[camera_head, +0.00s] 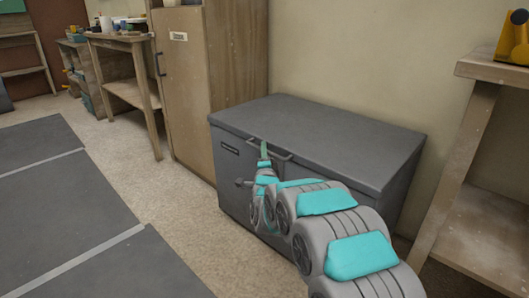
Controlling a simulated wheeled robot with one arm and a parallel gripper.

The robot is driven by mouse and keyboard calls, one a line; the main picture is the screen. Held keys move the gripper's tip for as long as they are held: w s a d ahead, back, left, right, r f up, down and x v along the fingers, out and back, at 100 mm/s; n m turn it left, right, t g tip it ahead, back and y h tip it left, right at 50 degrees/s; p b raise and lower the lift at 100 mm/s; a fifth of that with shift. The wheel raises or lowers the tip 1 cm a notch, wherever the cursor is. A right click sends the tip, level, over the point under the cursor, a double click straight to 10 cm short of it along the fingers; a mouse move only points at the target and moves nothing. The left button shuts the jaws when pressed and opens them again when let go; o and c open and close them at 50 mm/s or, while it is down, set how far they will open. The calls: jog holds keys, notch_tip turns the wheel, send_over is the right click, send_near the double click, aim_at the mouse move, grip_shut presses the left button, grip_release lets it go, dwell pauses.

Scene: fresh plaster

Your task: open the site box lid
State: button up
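The site box (230,175) is a large dark grey chest against the wall. Its flat lid (330,135) lies down, closed on the box. A dark bar handle (282,157) sits at the lid's front edge. My arm reaches in from the lower right, and my gripper (264,152) is at the left part of this handle. A narrow green finger stands up there, overlapping the handle in the picture. I cannot tell whether the fingers are around the handle or only beside it, or whether they are shut. My arm hides much of the box front.
A tall wooden cabinet (183,95) stands just left of the box. A wooden bench (128,42) holding small items is farther left. A wooden table (495,68) with a yellow object (514,40) stands at right. Dark mats (75,200) cover the left floor.

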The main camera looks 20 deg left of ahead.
grip_shut()
jog(key=shift+f, duration=0.1)
dwell(0.9)
